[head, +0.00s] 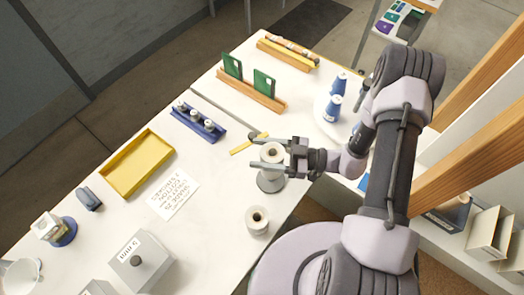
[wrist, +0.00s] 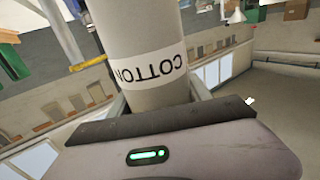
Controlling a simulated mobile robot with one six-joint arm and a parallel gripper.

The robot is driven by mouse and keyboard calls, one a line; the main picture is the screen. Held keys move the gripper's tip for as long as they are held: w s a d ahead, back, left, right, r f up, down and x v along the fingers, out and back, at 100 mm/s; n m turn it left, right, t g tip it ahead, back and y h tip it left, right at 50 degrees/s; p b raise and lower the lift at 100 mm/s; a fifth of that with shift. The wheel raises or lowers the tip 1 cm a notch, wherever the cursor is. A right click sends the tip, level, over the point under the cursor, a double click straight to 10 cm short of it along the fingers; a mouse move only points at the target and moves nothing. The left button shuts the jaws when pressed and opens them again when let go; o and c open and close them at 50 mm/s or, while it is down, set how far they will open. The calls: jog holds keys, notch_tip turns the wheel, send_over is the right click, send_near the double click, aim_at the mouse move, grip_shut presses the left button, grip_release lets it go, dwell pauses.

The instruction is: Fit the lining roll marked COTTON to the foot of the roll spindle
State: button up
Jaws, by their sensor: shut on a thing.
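My gripper (head: 270,153) is shut on a pale roll (head: 272,151), one finger on each side of it. In the wrist view the roll (wrist: 143,28) is large and close, with a white label reading COTTON upside down. In the head view a grey round base (head: 270,183) shows just below the held roll; it looks like the foot of the roll spindle. The held roll and my gripper hide most of what stands above this base. I cannot tell whether the roll is around a spindle post or above it, nor whether it touches the base.
A second pale roll (head: 257,221) stands near the table's front edge. A yellow strip (head: 249,144) lies behind my gripper. A blue rack (head: 198,122), yellow tray (head: 138,164) and printed sheet (head: 173,195) lie to the left.

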jog(key=shift+f+b, duration=2.5)
jog(key=shift+f, duration=1.25)
jog(key=o, duration=1.6)
jog(key=shift+r, duration=0.1)
